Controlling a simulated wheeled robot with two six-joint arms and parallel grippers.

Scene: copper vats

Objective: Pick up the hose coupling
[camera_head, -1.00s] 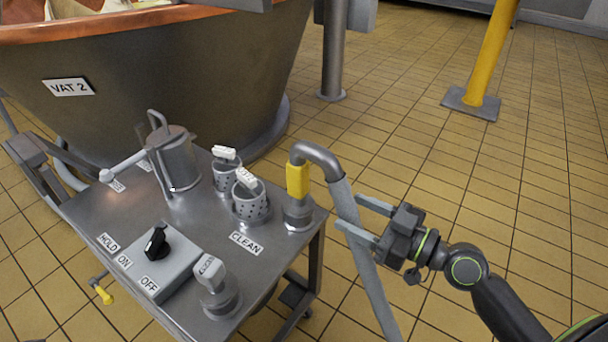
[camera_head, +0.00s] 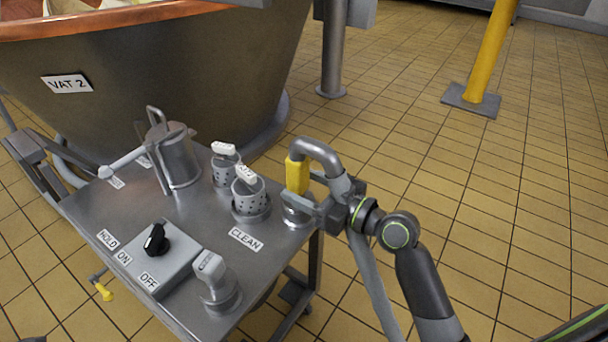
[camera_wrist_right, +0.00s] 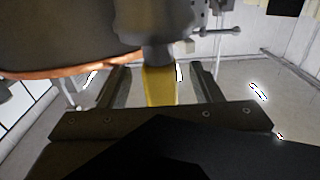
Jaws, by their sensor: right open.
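The hose coupling (camera_head: 297,176) is a yellow sleeve at the end of a bent grey hose, upright on a round metal fitting at the right corner of the steel table (camera_head: 200,226). My right gripper (camera_head: 301,194) is open, its fingers reaching in from the right on either side of the coupling's lower part. In the right wrist view the yellow coupling (camera_wrist_right: 160,86) stands between the two spread fingers (camera_wrist_right: 160,80), with gaps on both sides. My left gripper is not in view.
Perforated cups (camera_head: 250,203) with white-topped items stand left of the coupling. A metal jug (camera_head: 176,160), a switch box (camera_head: 155,265) and a grey capped fitting (camera_head: 213,280) share the table. Vat 2 (camera_head: 190,75) rises behind. The tiled floor to the right is open.

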